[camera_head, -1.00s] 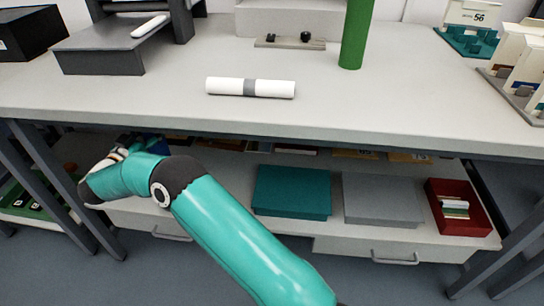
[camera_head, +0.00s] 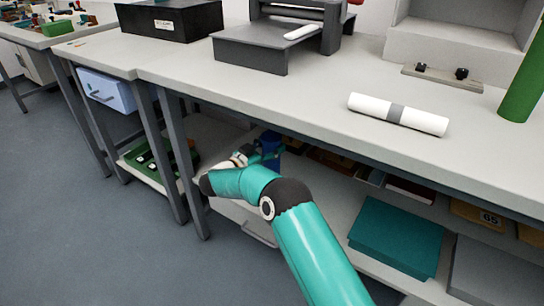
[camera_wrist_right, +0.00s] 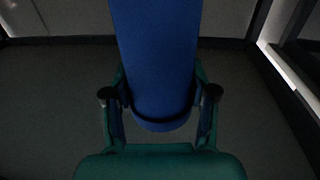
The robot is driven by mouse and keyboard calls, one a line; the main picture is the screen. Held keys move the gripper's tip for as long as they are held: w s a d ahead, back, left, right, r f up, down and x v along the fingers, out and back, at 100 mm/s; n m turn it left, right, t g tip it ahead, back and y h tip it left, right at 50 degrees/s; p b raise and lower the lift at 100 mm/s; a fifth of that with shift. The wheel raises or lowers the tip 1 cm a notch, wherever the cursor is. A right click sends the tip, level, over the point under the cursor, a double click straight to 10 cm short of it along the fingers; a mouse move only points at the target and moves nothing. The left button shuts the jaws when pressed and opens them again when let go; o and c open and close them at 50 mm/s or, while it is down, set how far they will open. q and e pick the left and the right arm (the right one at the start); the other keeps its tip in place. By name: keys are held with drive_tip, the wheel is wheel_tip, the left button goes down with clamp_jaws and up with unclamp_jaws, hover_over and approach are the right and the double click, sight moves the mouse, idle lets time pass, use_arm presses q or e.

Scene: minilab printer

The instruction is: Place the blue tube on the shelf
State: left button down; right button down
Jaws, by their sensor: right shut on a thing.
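The blue tube (camera_wrist_right: 155,55) fills the upper middle of the right wrist view, between the two fingers of my right gripper (camera_wrist_right: 160,95), which is shut on it. In the head view a small part of the blue tube (camera_head: 270,142) shows at the left end of the lower shelf (camera_head: 335,200), under the worktop. My right gripper (camera_head: 265,152) is there too, partly hidden by my own wrist. I cannot tell whether the tube touches the shelf. My left gripper is not in view.
The worktop (camera_head: 300,85) overhangs the shelf and carries a white roll (camera_head: 398,114) and a green tube (camera_head: 526,80). A teal box (camera_head: 398,238) lies on the shelf. Table legs (camera_head: 182,160) stand left of my arm. A green crate (camera_head: 150,160) sits on a low shelf at left.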

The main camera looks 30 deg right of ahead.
drive_tip(key=shift+f+b, duration=0.3)
drive_tip(key=shift+f, duration=1.15)
drive_tip(key=shift+c, duration=1.7)
unclamp_jaws()
drive_tip(key=p+v, duration=0.3)
drive_tip(key=v, duration=0.9)
